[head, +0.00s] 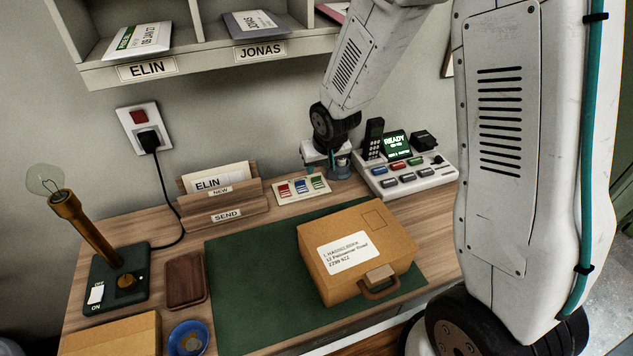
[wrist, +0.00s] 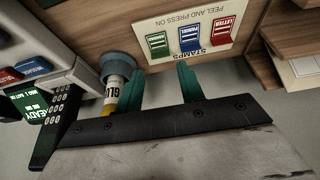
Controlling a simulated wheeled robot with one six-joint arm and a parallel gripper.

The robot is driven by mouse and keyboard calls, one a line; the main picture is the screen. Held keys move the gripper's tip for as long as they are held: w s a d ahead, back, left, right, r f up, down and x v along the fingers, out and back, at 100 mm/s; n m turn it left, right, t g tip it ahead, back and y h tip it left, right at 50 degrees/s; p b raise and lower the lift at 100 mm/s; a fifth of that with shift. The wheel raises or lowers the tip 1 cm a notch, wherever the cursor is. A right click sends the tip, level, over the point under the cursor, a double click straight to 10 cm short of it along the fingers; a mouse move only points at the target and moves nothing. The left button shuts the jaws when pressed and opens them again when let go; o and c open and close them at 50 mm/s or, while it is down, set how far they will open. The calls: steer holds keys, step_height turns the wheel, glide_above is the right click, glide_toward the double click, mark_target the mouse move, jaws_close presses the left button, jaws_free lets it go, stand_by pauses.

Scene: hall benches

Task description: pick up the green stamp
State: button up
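The green stamp (wrist: 158,44) is a small flat label on a cream stamp card (wrist: 190,57), beside a blue stamp (wrist: 190,38) and a red stamp (wrist: 216,28). In the head view the green stamp (head: 318,183) is at the card's right end, on the wooden desk. My gripper (wrist: 160,88) has two teal fingers spread apart with nothing between them. The green stamp shows beyond the fingertips, roughly in line with the gap, and apart from them. In the head view my gripper (head: 326,160) is behind the card, its fingers hard to make out.
A grey-topped cylinder with a yellow band (wrist: 116,76) stands close by the left finger in the wrist view. A button console (head: 405,178) is right of the card, a wooden letter holder (head: 222,205) left. A brown parcel (head: 355,245) sits on the green mat (head: 245,300) in front.

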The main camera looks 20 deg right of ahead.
mark_target(316, 180)
steer(key=shift+x, duration=2.6)
steer(key=shift+s, duration=0.15)
steer(key=c, duration=0.8)
